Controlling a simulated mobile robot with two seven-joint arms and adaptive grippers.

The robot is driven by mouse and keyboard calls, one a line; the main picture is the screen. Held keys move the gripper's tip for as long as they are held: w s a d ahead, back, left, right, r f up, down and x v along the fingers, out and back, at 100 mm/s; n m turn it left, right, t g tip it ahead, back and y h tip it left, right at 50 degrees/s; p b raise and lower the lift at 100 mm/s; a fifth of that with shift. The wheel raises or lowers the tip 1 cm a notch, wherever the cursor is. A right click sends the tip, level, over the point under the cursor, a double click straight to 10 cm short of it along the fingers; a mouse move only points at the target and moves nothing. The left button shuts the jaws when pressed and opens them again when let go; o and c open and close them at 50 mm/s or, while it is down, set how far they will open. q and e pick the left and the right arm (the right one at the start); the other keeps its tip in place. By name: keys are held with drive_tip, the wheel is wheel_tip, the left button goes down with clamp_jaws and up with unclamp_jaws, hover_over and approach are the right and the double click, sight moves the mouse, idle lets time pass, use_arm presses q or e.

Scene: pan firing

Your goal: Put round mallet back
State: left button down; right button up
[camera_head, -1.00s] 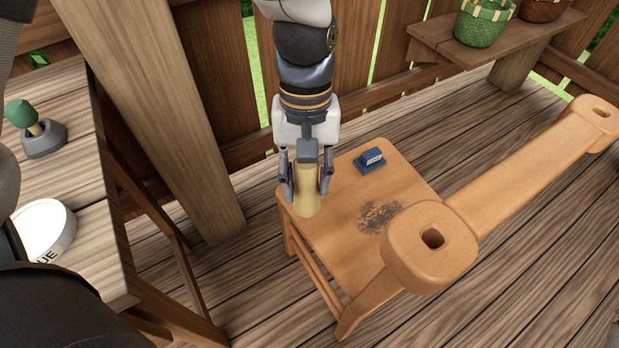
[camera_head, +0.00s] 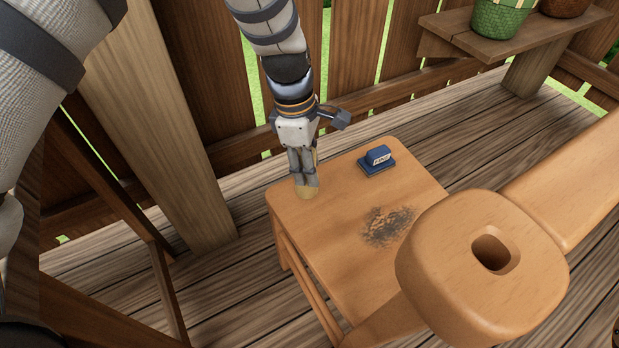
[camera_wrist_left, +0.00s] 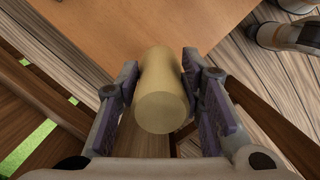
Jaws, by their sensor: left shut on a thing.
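My left gripper (camera_head: 304,170) is shut on a pale tan cylinder (camera_head: 306,193), taken to be the round mallet. The gripper points down at the back left corner of a wooden seat (camera_head: 330,215). The cylinder's lower end shows below the fingers; I cannot tell whether it touches the seat. In the left wrist view the cylinder (camera_wrist_left: 161,95) lies between the two fingers of the gripper (camera_wrist_left: 160,100), with the seat (camera_wrist_left: 120,25) beyond it. The fingers hide part of it in the head view.
A small blue block (camera_head: 377,160) sits on the seat, near a dark scorched patch (camera_head: 388,226). A large wooden piece with a square hole (camera_head: 450,262) stands close at right. A shelf (camera_head: 455,35) bears a green basket (camera_head: 499,17). A thick post (camera_head: 165,130) rises left of the seat.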

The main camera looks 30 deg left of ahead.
use_arm(q)
drive_tip(key=w+f, duration=0.1)
drive_tip(key=f, duration=0.1)
drive_tip(key=a+f+b, duration=0.1)
drive_tip(key=f, duration=0.1)
drive_tip(key=w+f, duration=0.1)
drive_tip(key=f, duration=0.2)
drive_tip(key=shift+w+a, duration=0.35)
drive_tip(key=shift+r, duration=0.1)
drive_tip(key=c, duration=1.1)
unclamp_jaws()
drive_tip(key=shift+f, duration=0.2)
drive_tip(key=r, duration=0.4)
drive_tip(key=a+r+p, duration=0.1)
drive_tip(key=r, duration=0.7)
drive_tip(key=shift+s+a+r+p, duration=0.15)
drive_tip(key=shift+s+a+p, duration=0.1)
drive_tip(key=shift+a+p, duration=0.15)
